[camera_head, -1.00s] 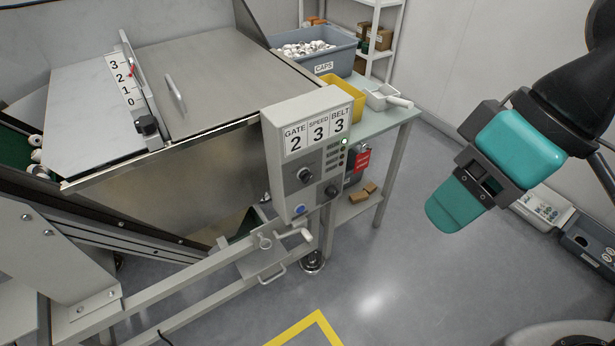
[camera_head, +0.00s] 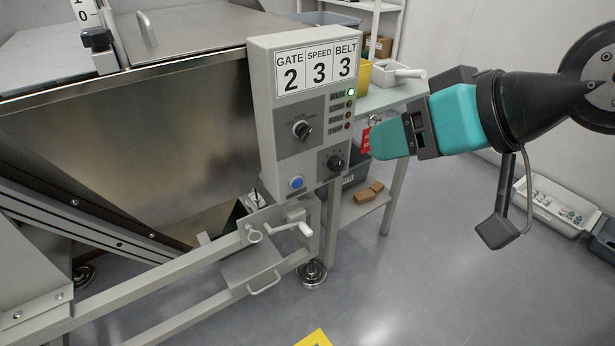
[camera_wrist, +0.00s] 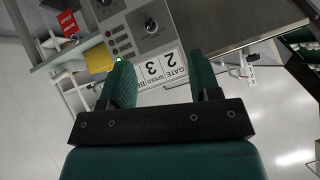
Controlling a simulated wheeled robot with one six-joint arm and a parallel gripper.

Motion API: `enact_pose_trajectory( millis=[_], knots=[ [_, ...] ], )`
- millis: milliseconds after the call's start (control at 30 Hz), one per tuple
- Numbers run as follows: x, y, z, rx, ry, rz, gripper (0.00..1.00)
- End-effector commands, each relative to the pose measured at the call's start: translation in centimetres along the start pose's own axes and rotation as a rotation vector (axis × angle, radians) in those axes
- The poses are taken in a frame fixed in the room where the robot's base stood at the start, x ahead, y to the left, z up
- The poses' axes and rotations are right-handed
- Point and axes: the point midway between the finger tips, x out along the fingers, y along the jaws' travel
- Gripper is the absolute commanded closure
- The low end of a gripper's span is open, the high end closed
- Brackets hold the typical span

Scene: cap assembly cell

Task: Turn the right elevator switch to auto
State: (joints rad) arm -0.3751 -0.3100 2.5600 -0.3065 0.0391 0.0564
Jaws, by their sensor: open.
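The grey control box (camera_head: 262,110) stands on the machine's frame and carries the "GATE 2, SPEED 3, BELT 3" card (camera_head: 317,72). A rotary selector switch (camera_head: 302,129) sits on its face below the card, with labels too small to read, so its setting is unclear. A darker knob (camera_head: 335,162) and a blue button (camera_head: 297,182) are lower down. My gripper (camera_head: 378,140) is to the right of the box, apart from it. In the wrist view, the open, empty fingers (camera_wrist: 163,82) frame the upside-down card; the selector switch (camera_wrist: 151,25) shows beyond them.
A green lamp (camera_head: 351,92) is lit on the box. A red tag (camera_head: 365,141) hangs behind it, by a table with a yellow bin (camera_head: 378,78) and a white scoop (camera_head: 398,75). The frame's crank handle (camera_head: 304,229) juts out below.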

Motion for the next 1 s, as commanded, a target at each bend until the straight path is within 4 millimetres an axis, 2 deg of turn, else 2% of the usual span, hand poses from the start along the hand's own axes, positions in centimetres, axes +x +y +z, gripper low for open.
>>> enact_pose_trajectory(
  millis=[33, 100, 400, 533, 700, 867, 1000],
  knots=[
    [2.5, 0.9, 2.1, -0.002, 0.053, 0.003, 0.43],
    [4.1, 1.4, 2.6, -0.003, 0.135, 0.007, 0.43],
    [9.3, 3.5, 5.0, -0.021, 0.481, 0.009, 0.43],
    [10.3, 4.0, 5.6, -0.031, 0.599, 0.004, 0.43],
    [10.5, 4.1, 5.7, -0.039, 0.685, 0.0, 0.43],
    [10.5, 4.0, 5.0, -0.04, 0.702, -0.001, 0.43],
    [11.2, 3.9, 3.9, -0.04, 0.696, -0.001, 0.43]
  ],
)
